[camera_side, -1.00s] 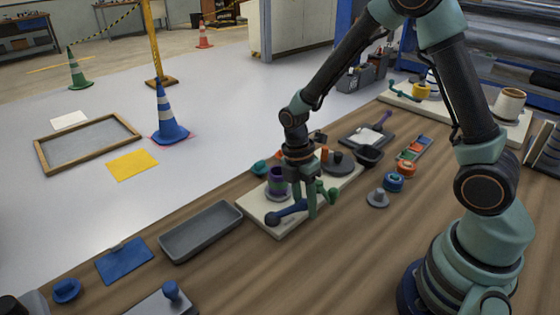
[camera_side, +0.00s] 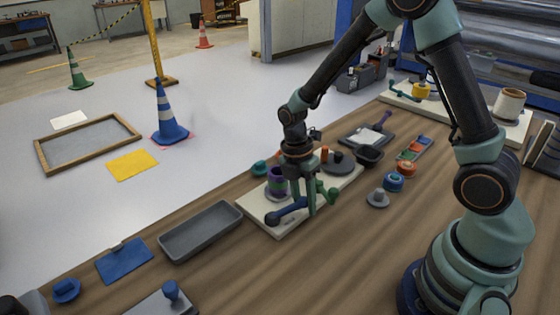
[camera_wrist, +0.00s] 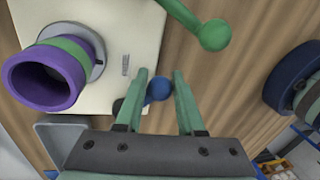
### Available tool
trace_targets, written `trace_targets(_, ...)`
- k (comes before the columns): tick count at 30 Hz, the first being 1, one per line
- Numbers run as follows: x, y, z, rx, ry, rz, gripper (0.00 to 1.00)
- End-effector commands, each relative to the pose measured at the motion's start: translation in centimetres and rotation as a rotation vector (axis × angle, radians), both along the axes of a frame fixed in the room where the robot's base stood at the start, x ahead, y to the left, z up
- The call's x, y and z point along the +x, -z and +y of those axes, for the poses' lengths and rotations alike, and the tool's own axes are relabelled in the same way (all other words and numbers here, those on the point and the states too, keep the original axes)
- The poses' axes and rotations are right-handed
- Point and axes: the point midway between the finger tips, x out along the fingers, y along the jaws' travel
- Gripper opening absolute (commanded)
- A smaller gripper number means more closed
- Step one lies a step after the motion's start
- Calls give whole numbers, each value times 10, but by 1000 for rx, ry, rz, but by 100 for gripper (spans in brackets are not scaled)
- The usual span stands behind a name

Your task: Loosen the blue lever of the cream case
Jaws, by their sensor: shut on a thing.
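The cream case (camera_side: 285,229) is a flat pale board on the bench, also in the wrist view (camera_wrist: 125,25). Its blue lever (camera_side: 287,213) lies near the front edge in the side view, with its thicker end to the left. My gripper (camera_side: 305,212) points down over that edge and is shut on the lever's other end. In the wrist view the blue ball end (camera_wrist: 158,89) shows between the fingers of my gripper (camera_wrist: 160,75). Most of the lever is hidden behind a finger there.
A purple cup with a green band (camera_wrist: 42,78) stands on the case beside my gripper. A green lever (camera_wrist: 214,35) is close on the other side. A grey tray (camera_side: 201,232) lies to the left.

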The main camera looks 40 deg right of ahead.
Motion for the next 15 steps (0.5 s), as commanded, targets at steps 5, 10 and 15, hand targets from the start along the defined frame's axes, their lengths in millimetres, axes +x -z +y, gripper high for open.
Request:
trace_targets(5,7,-1,-1,12,-56,-10,0)
trace_targets(10,7,-1,-1,11,-56,-12,0)
trace_targets(15,7,-1,-1,11,-55,-13,66)
